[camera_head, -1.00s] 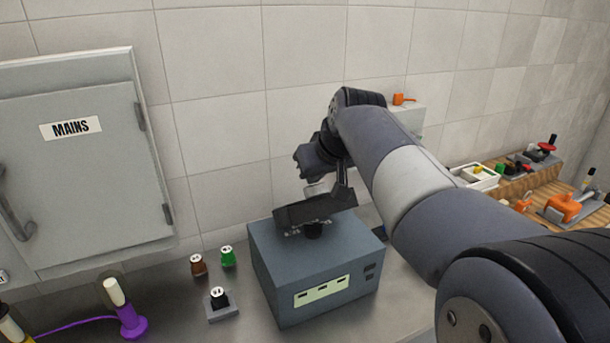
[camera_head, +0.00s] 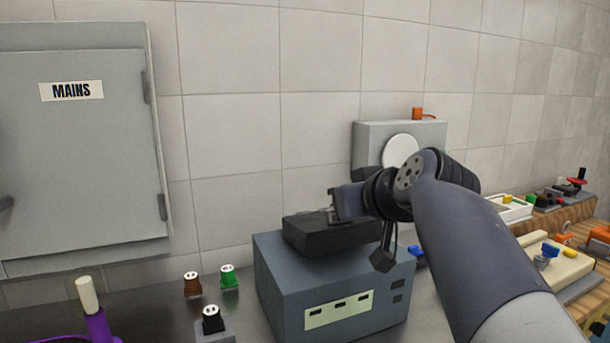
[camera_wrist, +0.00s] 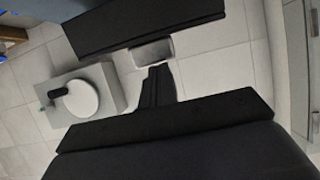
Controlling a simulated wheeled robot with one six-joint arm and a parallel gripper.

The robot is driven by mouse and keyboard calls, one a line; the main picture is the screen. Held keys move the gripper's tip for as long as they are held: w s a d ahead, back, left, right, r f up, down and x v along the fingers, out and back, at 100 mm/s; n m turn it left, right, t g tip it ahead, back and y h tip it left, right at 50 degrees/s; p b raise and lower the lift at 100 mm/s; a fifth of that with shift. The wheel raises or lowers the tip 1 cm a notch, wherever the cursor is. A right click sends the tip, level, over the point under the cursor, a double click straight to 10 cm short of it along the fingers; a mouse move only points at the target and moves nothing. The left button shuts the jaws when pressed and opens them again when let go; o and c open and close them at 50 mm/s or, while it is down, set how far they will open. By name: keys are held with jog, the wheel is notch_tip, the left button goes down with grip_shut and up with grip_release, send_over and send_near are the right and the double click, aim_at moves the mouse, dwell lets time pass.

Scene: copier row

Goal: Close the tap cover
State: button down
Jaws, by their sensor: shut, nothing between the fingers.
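A light grey box (camera_head: 372,133) stands against the tiled wall, with a round white plate (camera_head: 400,150) on its front. The plate is partly behind my arm. In the wrist view the box (camera_wrist: 70,75) shows at the left, with the white plate (camera_wrist: 85,100) and a short dark part (camera_wrist: 58,93) at the plate's edge. I cannot tell for sure which part is the tap cover. My gripper (camera_head: 333,232) is shut and empty, above the blue-grey device and left of the box in the head view. It looks apart from the plate.
The blue-grey device (camera_head: 335,290) stands below my gripper. Brown (camera_head: 192,284), green (camera_head: 229,277) and black (camera_head: 212,320) sockets are on the counter to its left. A grey MAINS cabinet (camera_head: 80,150) is on the left wall. Wooden benches with coloured items (camera_head: 560,250) are at right.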

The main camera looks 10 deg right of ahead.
jog(key=shift+s+d+f+t+b, duration=0.1)
jog(key=shift+s+f+t+b, duration=0.15)
jog(key=shift+f+t+b, duration=0.5)
jog(key=b, duration=0.1)
jog(key=f+b, duration=0.1)
jog(key=b, duration=0.1)
jog(key=shift+s+f+g, duration=0.1)
jog(key=shift+s+g, duration=0.15)
jog(key=shift+s, duration=0.05)
